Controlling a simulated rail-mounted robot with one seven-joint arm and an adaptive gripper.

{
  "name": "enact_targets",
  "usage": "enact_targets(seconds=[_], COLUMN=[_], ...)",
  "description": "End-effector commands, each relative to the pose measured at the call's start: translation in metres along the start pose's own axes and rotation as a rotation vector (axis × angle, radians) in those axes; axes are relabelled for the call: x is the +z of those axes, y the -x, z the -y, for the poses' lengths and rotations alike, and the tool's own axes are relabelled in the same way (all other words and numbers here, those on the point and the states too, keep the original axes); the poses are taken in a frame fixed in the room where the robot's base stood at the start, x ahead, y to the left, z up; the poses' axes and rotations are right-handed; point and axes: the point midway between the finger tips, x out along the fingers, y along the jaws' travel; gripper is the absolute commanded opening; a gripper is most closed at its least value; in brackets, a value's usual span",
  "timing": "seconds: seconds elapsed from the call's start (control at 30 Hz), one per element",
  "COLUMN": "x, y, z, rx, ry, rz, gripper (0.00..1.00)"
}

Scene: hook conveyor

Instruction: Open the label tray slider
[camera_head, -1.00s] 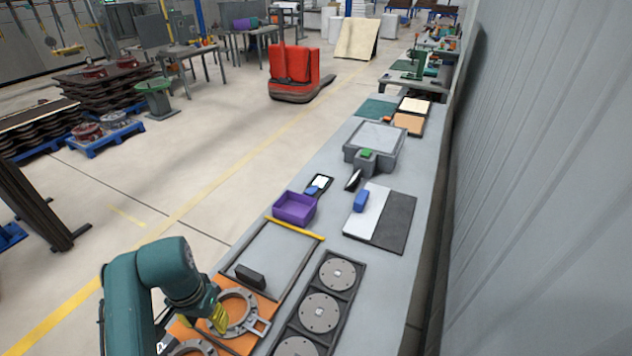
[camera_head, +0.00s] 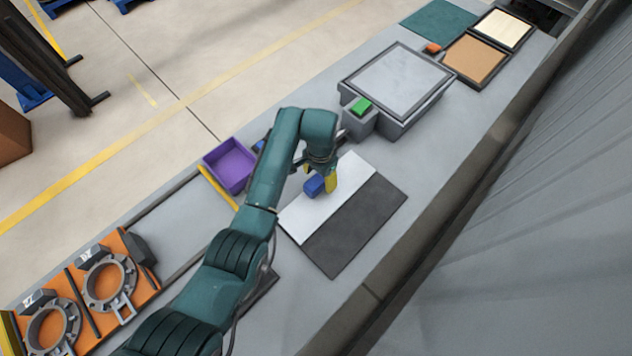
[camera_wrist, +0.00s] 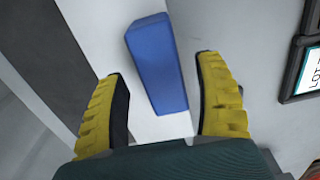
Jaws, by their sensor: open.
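A blue block (camera_head: 314,186) stands on a flat white panel (camera_head: 352,168), which lies beside a dark grey panel (camera_head: 355,226) on the bench. I take the block for the slider's handle, but no marking confirms this. My gripper (camera_head: 331,181) is over the white panel at the block. In the wrist view my gripper (camera_wrist: 161,70) is open, with one yellow finger on each side of the blue block (camera_wrist: 156,62). Gaps show on both sides, so neither finger visibly touches it. A dark-framed label with "LOT" (camera_wrist: 306,72) shows at the right edge of the wrist view.
A purple bin (camera_head: 230,166) is left of my arm. A grey box with a green button (camera_head: 361,106) stands behind the panel. A wall (camera_head: 500,240) runs along the right.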

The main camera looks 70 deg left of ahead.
Motion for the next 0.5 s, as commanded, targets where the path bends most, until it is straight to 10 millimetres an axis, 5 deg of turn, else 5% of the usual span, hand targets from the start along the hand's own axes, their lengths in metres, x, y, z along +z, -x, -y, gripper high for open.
enact_targets(seconds=[0.2, 0.5], x=[0.0, 0.0], y=[-0.032, -0.036], z=[0.0, 0.0], rx=[0.0, 0.0], ry=[0.0, 0.0], rz=[0.0, -0.001], gripper=[0.7, 0.7])
